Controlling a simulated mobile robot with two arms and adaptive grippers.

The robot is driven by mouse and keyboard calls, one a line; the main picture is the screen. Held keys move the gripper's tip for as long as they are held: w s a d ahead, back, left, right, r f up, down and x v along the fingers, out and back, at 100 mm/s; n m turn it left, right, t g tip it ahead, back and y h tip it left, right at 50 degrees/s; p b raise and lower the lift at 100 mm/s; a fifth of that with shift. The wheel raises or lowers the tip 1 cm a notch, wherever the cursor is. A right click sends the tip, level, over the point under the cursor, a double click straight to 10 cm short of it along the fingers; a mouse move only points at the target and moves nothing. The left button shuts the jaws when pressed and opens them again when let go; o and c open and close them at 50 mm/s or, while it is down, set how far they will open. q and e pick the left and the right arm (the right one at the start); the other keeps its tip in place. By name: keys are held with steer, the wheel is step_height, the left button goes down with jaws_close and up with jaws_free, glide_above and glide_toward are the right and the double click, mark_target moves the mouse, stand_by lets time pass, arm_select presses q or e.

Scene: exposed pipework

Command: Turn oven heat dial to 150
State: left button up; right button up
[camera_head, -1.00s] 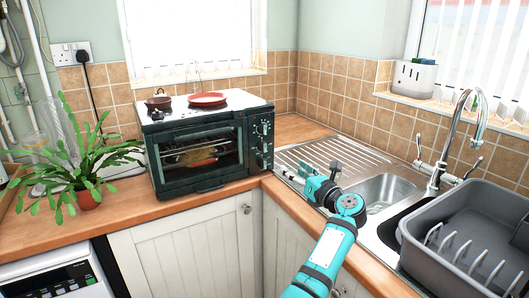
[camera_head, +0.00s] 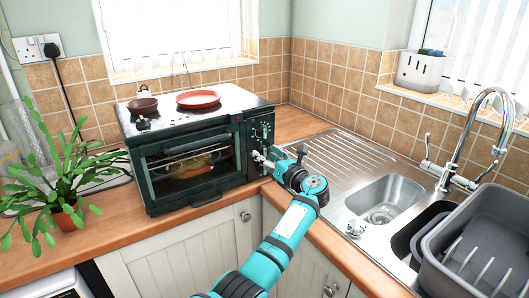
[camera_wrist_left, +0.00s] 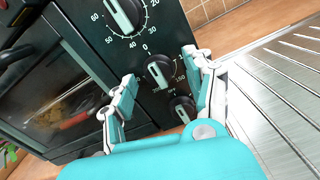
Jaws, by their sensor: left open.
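The dark green oven (camera_head: 190,160) stands on the wooden worktop, with a column of black dials on the right of its front. In the left wrist view a large timer-like dial (camera_wrist_left: 122,14) with minute numbers is at the top. My left gripper (camera_head: 258,158) is open at the oven's panel. In the wrist view its fingers (camera_wrist_left: 159,68) lie either side of the middle dial; contact is not clear.
A red pan (camera_head: 198,99) and a smaller brown pan (camera_head: 142,105) sit on the oven top. A potted plant (camera_head: 68,190) is left of the oven. The steel sink (camera_head: 385,195), tap (camera_head: 480,120) and grey dish rack (camera_head: 480,235) are to the right.

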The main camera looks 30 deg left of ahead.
arm_select(q)
steer(key=shift+d+r, duration=0.1)
arm_select(e)
steer(key=shift+d, duration=0.2)
arm_select(q)
steer(key=shift+c, duration=0.7)
jaws_close()
arm_select(e)
steer(key=shift+s+d, duration=0.1)
steer(key=shift+s, duration=0.05)
